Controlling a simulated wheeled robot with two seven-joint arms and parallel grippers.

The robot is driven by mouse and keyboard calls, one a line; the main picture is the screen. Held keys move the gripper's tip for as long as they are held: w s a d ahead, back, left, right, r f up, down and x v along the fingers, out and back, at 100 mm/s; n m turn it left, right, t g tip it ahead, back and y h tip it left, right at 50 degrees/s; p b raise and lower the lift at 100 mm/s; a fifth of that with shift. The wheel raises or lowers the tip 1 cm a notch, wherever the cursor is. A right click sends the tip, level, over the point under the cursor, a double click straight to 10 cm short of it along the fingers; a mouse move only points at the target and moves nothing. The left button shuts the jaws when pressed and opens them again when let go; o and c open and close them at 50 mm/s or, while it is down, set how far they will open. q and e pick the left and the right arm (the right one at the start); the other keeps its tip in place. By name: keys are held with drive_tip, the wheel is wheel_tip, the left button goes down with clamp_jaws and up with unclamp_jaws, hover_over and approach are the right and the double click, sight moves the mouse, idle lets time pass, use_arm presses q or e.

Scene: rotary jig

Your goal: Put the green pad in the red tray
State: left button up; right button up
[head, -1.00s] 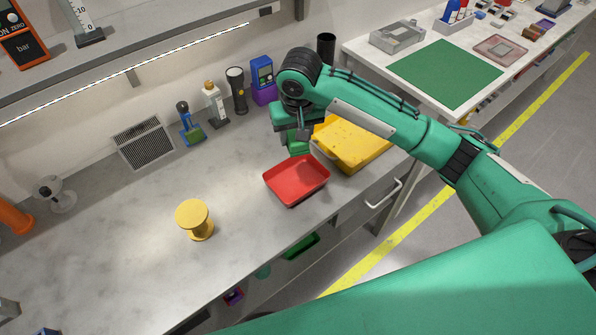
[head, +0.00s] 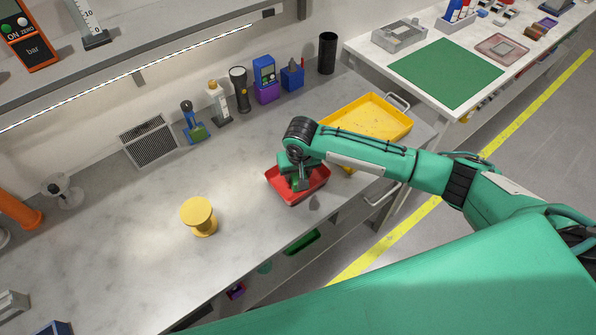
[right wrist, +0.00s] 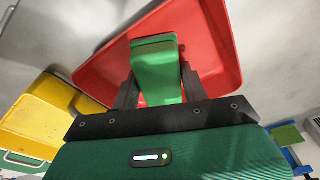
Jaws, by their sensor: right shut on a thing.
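The red tray (head: 317,186) lies on the grey workbench, left of the yellow tray. It also fills the upper middle of the right wrist view (right wrist: 215,50). My right gripper (head: 296,182) is over the red tray and partly hides it. In the right wrist view its dark fingers (right wrist: 160,82) are shut on the green pad (right wrist: 156,68), a green block seen against the tray's inside. I cannot tell whether the pad touches the tray floor. My left gripper is not in view.
The yellow tray (head: 372,112) stands just right of the red one. A yellow spool (head: 199,215) stands to the left on clear bench. A torch (head: 239,88), a bottle (head: 218,101) and a black cup (head: 327,53) line the back. The bench's front edge is close.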

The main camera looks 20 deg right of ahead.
drive_tip(key=o, duration=1)
drive_tip(key=shift+f, duration=0.1)
drive_tip(key=r, duration=0.4)
drive_tip(key=s+r+b, duration=0.1)
drive_tip(key=r, duration=0.7)
drive_tip(key=shift+s+r+b, duration=0.15)
drive_tip(key=shift+s+b, duration=0.15)
drive_tip(key=shift+s, duration=0.1)
